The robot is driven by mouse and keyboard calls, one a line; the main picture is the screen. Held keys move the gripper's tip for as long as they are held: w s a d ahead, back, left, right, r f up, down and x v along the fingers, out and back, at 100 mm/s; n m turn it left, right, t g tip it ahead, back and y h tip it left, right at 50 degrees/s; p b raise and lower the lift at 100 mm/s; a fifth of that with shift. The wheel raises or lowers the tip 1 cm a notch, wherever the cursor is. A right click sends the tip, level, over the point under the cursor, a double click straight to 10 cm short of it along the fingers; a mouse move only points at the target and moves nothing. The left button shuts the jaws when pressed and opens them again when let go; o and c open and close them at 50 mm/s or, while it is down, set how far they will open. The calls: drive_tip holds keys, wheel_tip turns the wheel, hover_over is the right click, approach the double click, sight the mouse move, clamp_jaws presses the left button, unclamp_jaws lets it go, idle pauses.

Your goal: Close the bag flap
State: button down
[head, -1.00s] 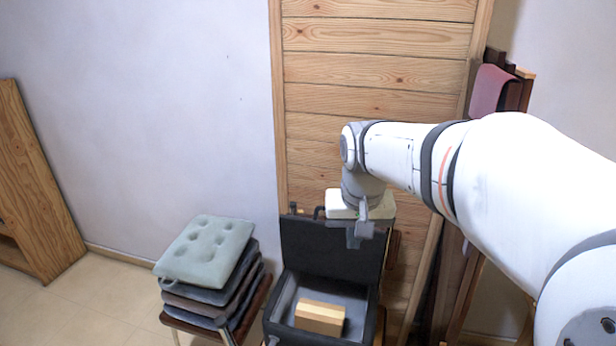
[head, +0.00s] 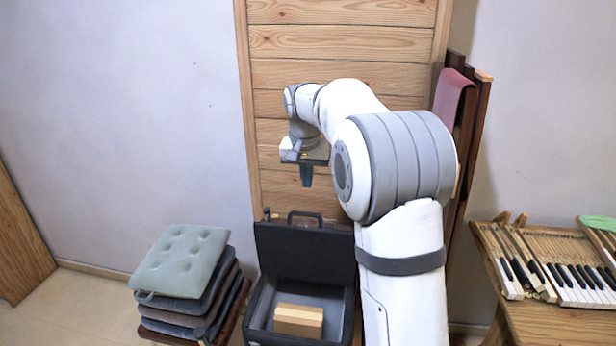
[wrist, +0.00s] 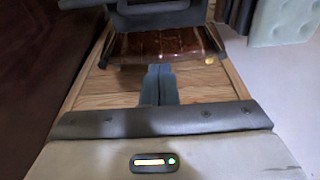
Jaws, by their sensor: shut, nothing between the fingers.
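The bag is a black case (head: 257,312) standing open at the bottom middle of the head view. Its flap (head: 303,252) stands upright at the back, with a handle (head: 306,215) on its top edge. A light wooden block (head: 298,320) lies inside the bag. My gripper (head: 306,184) is shut and empty, pointing down above the flap's top edge and apart from it in the picture. In the wrist view the shut fingers (wrist: 158,84) show in the middle. A dark part, seemingly the flap (wrist: 165,18), is cut off at the top edge there.
A stack of cushions (head: 182,262) stands left of the bag. A wooden plank panel (head: 340,40) rises behind it. At right, a wooden table (head: 560,325) holds piano keys (head: 575,285). A brown glossy surface (wrist: 160,46) lies beyond the fingers in the wrist view.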

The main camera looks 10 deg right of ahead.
wheel_tip(320, 180, down, 6)
drive_tip(key=s+a, duration=0.1)
drive_tip(key=s, duration=0.1)
drive_tip(key=shift+s+p, duration=0.2)
drive_tip(key=shift+p, duration=0.2)
drive_tip(key=shift+s+r, duration=0.1)
